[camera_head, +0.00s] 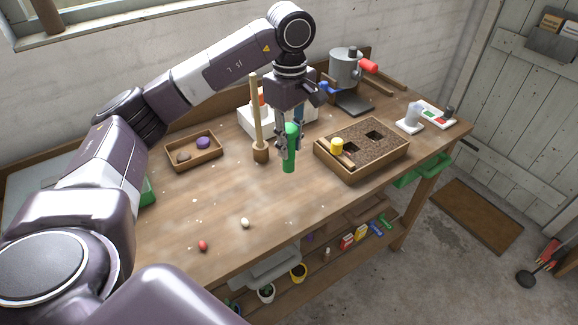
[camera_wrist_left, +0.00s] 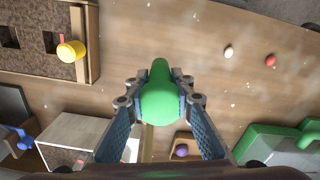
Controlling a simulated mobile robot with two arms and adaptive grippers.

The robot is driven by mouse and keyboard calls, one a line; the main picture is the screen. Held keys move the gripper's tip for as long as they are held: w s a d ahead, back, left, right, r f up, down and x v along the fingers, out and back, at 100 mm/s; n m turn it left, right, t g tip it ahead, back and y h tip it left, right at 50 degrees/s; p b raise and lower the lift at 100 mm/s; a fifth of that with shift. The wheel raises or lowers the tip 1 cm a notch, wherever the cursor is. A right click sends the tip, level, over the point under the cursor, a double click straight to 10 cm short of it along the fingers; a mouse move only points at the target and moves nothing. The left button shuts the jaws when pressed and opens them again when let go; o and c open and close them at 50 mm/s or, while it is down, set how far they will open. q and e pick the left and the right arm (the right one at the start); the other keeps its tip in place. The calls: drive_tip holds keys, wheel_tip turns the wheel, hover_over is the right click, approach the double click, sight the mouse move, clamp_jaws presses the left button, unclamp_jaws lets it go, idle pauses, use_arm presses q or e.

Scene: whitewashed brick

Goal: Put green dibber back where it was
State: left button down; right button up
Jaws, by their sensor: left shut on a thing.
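My left gripper (camera_head: 290,143) is shut on the green dibber (camera_head: 289,162) and holds it about upright over the middle of the bench. The dibber's rounded green top fills the space between the fingers in the left wrist view (camera_wrist_left: 160,103). I cannot tell whether its lower end touches the bench. The soil tray (camera_head: 380,172), with square dark holes, stands to the right of the dibber and apart from it. A yellow-topped thing (camera_head: 337,145) sits at the tray's left side. My right gripper is not in view.
A wooden mallet-like tool (camera_head: 256,115) stands close left of the dibber. A white box (camera_head: 247,124) is behind the gripper. A small wooden tray (camera_head: 180,166) holds a purple ball. A white ball (camera_head: 245,222) and red ball (camera_head: 203,245) lie near the front; bench around them is mostly clear.

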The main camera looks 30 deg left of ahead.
sight(290, 166)
use_arm(q)
wheel_tip(290, 166, down, 2)
drive_tip(key=shift+f, duration=0.2)
wheel_tip(290, 166, down, 4)
drive_tip(key=shift+p, duration=0.6)
drive_tip(key=shift+f, duration=0.45)
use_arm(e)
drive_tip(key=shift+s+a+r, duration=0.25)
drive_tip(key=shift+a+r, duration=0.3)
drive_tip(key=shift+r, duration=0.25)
use_arm(q)
drive_tip(key=shift+f, duration=0.1)
drive_tip(key=c, duration=1.7)
unclamp_jaws()
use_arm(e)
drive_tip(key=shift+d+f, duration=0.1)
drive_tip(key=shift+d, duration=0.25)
